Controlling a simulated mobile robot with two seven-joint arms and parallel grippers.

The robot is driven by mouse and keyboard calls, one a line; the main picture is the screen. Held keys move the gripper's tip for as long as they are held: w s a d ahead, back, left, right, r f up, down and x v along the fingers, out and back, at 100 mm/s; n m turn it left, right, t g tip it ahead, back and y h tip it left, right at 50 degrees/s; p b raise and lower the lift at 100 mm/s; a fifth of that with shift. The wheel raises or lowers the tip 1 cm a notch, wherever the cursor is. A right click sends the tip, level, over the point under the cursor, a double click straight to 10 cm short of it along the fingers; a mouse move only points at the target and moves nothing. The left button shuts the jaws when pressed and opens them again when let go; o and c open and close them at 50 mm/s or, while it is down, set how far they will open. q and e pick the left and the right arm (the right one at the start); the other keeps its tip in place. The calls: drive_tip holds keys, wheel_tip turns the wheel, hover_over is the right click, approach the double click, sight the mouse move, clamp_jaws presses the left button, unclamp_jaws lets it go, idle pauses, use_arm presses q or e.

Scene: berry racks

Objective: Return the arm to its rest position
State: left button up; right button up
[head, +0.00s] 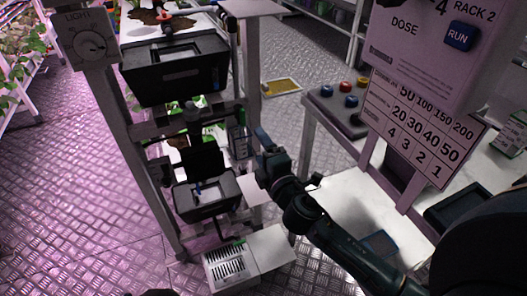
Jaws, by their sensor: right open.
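My right arm reaches in from the lower right, and its dark gripper (260,156) is open beside the right side of the rack (128,160). I see nothing held between its fingers. The gripper appears close to the rack's small grey box (239,141), but I cannot tell whether they touch. My left gripper is not in view.
The rack carries a black upper bin (175,75), a lower black bin (208,196) and a light dial (91,43). A white vented box (232,268) stands at its foot. A white table (345,200) with a button box (340,107) and dose board (420,120) is at right.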

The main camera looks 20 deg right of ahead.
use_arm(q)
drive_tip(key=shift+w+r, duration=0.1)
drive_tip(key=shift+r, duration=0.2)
use_arm(e)
drive_tip(key=shift+s, duration=0.35)
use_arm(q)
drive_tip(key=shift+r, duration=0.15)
